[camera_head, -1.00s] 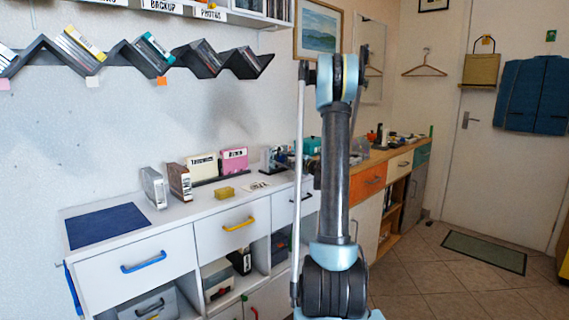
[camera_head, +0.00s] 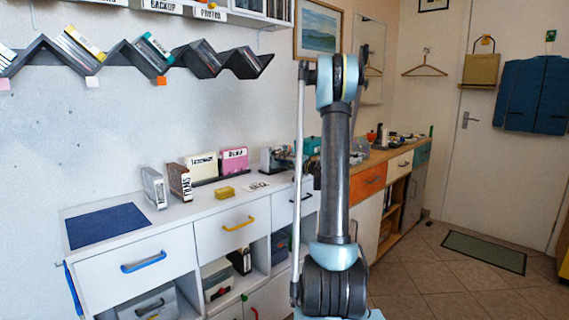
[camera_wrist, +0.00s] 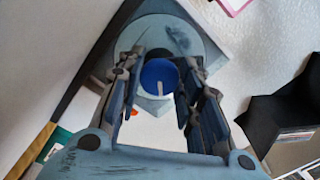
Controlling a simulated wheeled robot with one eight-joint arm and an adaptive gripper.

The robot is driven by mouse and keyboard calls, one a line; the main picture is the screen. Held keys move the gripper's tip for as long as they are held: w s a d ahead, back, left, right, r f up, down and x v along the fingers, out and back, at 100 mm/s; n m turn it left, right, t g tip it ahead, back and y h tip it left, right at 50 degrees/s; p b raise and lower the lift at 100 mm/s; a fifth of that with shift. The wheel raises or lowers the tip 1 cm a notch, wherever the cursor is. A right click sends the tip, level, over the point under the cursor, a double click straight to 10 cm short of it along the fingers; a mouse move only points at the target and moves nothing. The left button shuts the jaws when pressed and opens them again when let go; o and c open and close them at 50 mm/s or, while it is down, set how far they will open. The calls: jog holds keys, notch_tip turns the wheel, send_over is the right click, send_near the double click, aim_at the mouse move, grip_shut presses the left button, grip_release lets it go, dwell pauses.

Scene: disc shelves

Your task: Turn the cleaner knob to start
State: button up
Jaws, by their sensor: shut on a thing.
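The cleaner's blue knob (camera_wrist: 160,77), with a pale mark on its face, shows in the middle of the wrist view. It sits in front of the cleaner's grey-blue body (camera_wrist: 212,52), which has a large round disc part. My gripper (camera_wrist: 160,68) has one finger on each side of the knob and is shut on it. The pale mark points roughly up and down in this view. In the head view the cleaner (camera_head: 274,158) stands on the white counter, partly hidden near my arm. My gripper is mostly hidden behind my arm there.
Cream and pink boxes (camera_head: 233,160) stand left of the cleaner on the white counter (camera_head: 180,213). A yellow block (camera_head: 225,192) and a label card lie in front. In the wrist view a black shelf piece (camera_wrist: 275,115) is at the right.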

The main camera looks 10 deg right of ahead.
jog(key=n, duration=0.4)
jog(key=shift+d+f+n, duration=0.1)
jog(key=shift+f+n, duration=0.05)
jog(key=shift+n, duration=0.15)
jog(key=shift+d+n, duration=0.1)
jog(key=shift+n, duration=2.1)
jog(key=shift+w, duration=0.1)
jog(key=o, duration=1.1)
jog(key=v, duration=1.2)
